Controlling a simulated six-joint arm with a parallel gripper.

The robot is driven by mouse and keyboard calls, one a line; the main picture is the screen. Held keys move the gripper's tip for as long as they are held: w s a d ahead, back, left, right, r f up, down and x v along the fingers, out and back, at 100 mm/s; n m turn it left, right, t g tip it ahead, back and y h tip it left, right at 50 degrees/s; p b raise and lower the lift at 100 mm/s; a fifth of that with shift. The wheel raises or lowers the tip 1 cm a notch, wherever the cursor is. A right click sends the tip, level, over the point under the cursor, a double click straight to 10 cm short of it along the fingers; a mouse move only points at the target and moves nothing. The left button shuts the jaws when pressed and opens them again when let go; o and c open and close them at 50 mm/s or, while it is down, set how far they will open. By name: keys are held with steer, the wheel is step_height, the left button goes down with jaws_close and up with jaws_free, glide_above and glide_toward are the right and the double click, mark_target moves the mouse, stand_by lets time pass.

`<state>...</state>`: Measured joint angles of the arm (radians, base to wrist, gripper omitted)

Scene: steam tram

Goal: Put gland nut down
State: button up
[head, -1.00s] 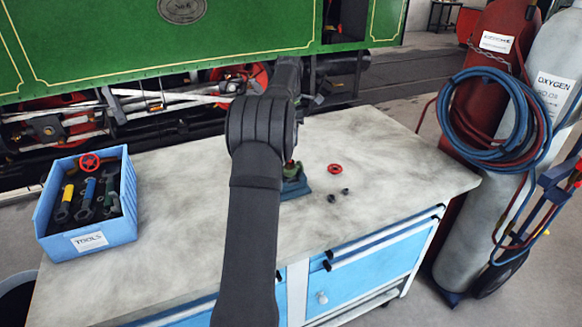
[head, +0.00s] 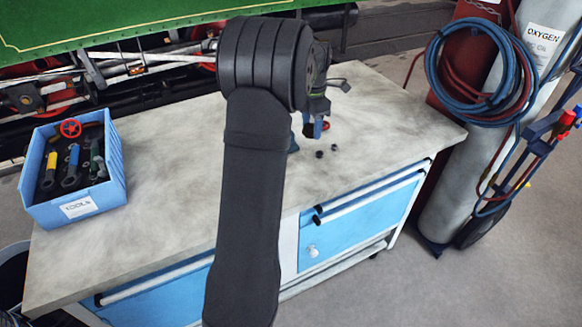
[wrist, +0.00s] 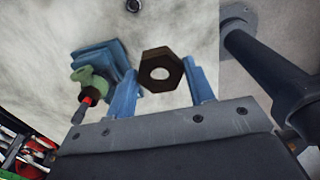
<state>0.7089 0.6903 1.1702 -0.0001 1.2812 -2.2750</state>
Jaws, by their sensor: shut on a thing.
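The gland nut (wrist: 161,70) is a brown hexagonal ring with a round hole. In the wrist view it sits between the two blue fingers of my gripper (wrist: 163,82), which are shut on it. A green valve body (wrist: 92,80) on a blue base (wrist: 98,56) shows left of the nut, apart from it. In the head view my gripper (head: 313,126) is small, partly hidden by my arm, above the grey worktop (head: 380,120). Only a sliver of the blue base shows there. I cannot tell the nut's exact height above the worktop.
A blue tool crate (head: 88,195) stands at the left end. Gas cylinders (head: 490,130) stand beyond the right edge. The worktop's right part is clear.

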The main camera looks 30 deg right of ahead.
steer(key=s+f, duration=0.3)
steer(key=s, duration=0.5)
steer(key=w+a+f, duration=0.1)
steer(key=w+f, duration=0.1)
steer(key=w, duration=0.1)
steer(key=w+a+f, duration=0.2)
steer(key=w, duration=0.2)
steer(key=w+a+f, duration=0.2)
steer(key=w, duration=0.1)
steer(key=shift+w+a+f, duration=0.15)
steer(key=shift+w+f, duration=0.05)
steer(key=shift+f, duration=2.2)
steer(key=o, duration=1)
steer(key=shift+f, duration=0.15)
steer(key=shift+o, duration=0.2)
step_height(320, 180, up, 12)
steer(key=shift+r, duration=0.2)
